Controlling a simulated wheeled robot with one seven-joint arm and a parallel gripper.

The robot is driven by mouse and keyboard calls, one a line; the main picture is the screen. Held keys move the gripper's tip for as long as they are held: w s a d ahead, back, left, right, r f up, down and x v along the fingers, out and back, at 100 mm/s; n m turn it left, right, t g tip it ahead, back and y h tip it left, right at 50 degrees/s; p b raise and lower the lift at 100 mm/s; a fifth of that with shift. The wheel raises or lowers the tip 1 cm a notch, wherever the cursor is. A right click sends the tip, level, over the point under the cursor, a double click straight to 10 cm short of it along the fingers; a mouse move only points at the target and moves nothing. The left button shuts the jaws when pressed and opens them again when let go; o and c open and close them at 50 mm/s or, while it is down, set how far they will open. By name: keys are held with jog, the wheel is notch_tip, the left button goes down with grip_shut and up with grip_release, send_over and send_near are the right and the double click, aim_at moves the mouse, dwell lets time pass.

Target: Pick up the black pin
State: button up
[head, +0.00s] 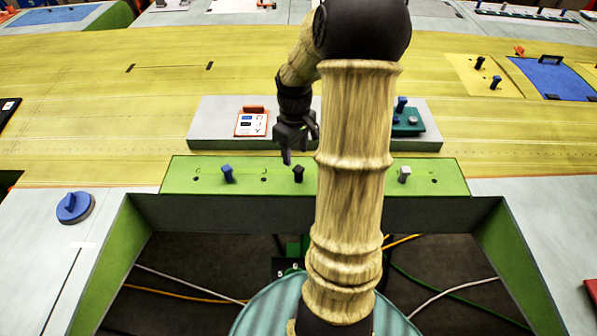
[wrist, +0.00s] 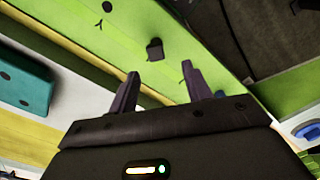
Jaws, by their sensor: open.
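The black pin (head: 298,174) stands in the green strip (head: 320,178) at the front, just left of my arm. It also shows in the wrist view (wrist: 155,49), a little beyond the fingertips and roughly between them. My gripper (head: 287,157) is above and slightly behind the pin in the head view, pointing down. In the wrist view my gripper (wrist: 160,74) has its two dark fingers apart with nothing between them. The pin appears clear of both fingers.
On the green strip stand a blue pin (head: 227,173) to the left and a grey pin (head: 404,174) to the right. Behind is a grey block (head: 215,130) with an orange-edged card (head: 252,123) and a teal block (head: 408,124). A round blue knob (head: 74,207) sits far left.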

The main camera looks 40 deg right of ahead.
aim_at(298, 167)
jog(key=shift+f, duration=1.9)
jog(key=shift+f+p, duration=0.15)
jog(key=shift+p, duration=0.2)
jog(key=f, duration=0.1)
jog(key=f+p, duration=0.1)
jog(key=f, duration=0.1)
jog(key=shift+d+f+p, duration=0.3)
jog(key=shift+f+p, duration=0.05)
jog(key=shift+p, duration=0.05)
jog(key=shift+f, duration=0.6)
grip_shut()
jog(key=shift+r, duration=0.1)
